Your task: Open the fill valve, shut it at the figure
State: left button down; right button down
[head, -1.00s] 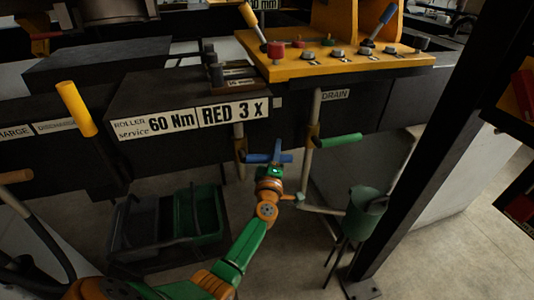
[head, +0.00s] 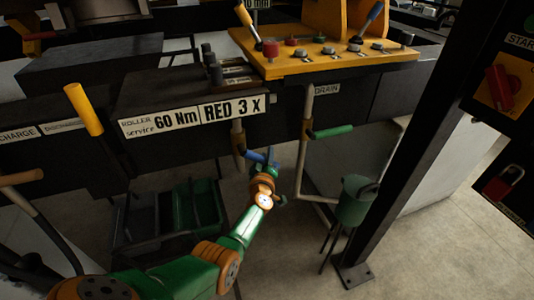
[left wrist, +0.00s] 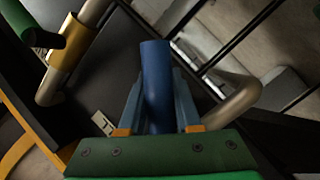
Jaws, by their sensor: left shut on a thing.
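The blue valve handle (head: 254,155) sits on a pipe below the dark bench front. My left gripper (head: 267,165) is shut on it. In the left wrist view the blue handle (left wrist: 155,75) stands between the two fingers (left wrist: 156,108), its free end showing beyond them. The green valve handle (head: 332,131) is to the right, under the DRAIN label (head: 327,89), and is not held. In the left wrist view, the green handle (left wrist: 38,28) is at the upper left. I can read no fill figure. My right gripper is not in view.
A yellow control panel (head: 285,70) with levers and knobs is above. A dark post (head: 412,140) stands at the right. A crate (head: 180,222) sits low at left. Bare floor (head: 440,235) lies right.

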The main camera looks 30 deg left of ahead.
pick_arm(q)
jog(key=shift+d+f, duration=0.1)
jog(key=shift+f, duration=0.05)
jog(key=c, duration=0.6)
grip_release()
jog(key=p+v, duration=0.4)
jog(key=v, duration=0.3)
